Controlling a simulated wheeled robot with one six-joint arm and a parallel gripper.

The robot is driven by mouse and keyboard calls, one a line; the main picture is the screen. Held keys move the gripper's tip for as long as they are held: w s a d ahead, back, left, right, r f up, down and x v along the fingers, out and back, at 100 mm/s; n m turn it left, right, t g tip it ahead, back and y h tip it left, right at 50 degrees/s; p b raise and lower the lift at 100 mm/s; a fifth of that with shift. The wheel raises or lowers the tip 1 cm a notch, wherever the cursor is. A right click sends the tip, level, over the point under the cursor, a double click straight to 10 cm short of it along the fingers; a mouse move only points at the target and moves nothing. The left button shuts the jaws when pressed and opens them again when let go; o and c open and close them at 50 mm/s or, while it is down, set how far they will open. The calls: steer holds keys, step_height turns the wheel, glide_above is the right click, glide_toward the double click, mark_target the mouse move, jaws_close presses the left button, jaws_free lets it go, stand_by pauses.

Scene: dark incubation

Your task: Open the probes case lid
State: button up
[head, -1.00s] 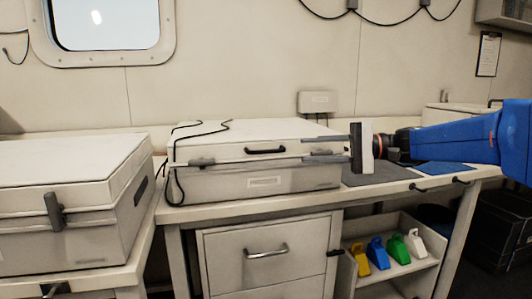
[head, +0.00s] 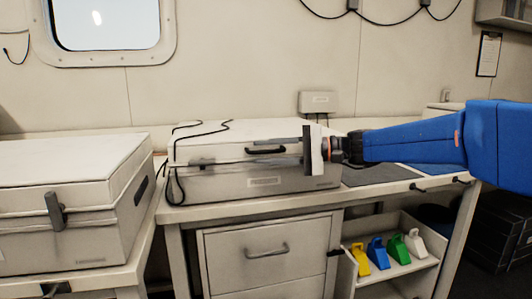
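A white case (head: 220,185) with a closed lid (head: 225,136) stands on the desk in the head view. Its lid has a black bar handle (head: 262,151) on the front, and a pale label below is too small to read. My gripper (head: 277,150) reaches in from the right in front of this case. A second closed white case (head: 70,240) with a grey latch (head: 54,210) stands at the left.
Black cables lie over the lid's left side and hang down the front. The desk (head: 250,205) has a drawer (head: 265,252) and an open shelf (head: 400,268) with yellow, blue, green and white scoops. A dark grey mat (head: 375,176) lies right of the case.

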steer(key=shift+a, duration=0.1)
jaws_close()
steer(key=shift+r, duration=0.1)
